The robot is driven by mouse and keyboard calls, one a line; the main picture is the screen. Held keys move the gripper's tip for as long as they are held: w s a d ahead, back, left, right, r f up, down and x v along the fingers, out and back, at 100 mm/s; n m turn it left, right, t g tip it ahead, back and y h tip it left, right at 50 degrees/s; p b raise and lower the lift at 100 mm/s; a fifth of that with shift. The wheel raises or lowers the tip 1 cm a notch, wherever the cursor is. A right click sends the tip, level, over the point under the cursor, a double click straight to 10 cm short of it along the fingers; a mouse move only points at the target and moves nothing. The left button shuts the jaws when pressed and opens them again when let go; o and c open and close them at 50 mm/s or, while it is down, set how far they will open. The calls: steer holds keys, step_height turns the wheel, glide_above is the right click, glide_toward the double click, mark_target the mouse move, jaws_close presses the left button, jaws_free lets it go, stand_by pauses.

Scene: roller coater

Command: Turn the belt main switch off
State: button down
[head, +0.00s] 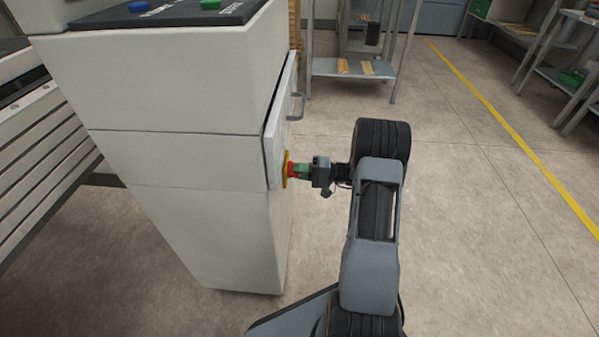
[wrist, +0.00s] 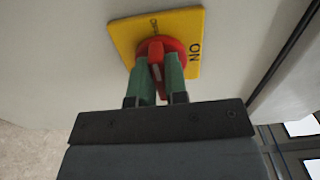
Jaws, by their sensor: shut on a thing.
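The belt main switch is a red rotary knob (wrist: 156,50) on a yellow plate (wrist: 188,27), mounted on the side of the pale cabinet. In the wrist view, "ON" is printed at the plate's right and smaller, blurred lettering is near the top. The knob's grip bar points roughly at the top lettering. My gripper (wrist: 160,62) has green fingers on either side of the red bar and is shut on it. In the head view, the yellow plate (head: 285,169) shows edge-on, with my gripper (head: 293,170) against the knob. The fingertips partly hide the knob.
The pale cabinet (head: 215,160) has a side door with a handle (head: 297,105) above the switch. Blue and green buttons sit on its dark top panel (head: 165,14). A metal shelf (head: 352,68) stands behind. The floor right of my arm is clear.

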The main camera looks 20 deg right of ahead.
steer(key=c, duration=1.1)
jaws_free()
steer(key=shift+c, duration=0.2)
steer(key=p+v, duration=0.3)
steer(key=v, duration=1)
steer(key=shift+s+d, duration=0.2)
steer(key=shift+d, duration=0.15)
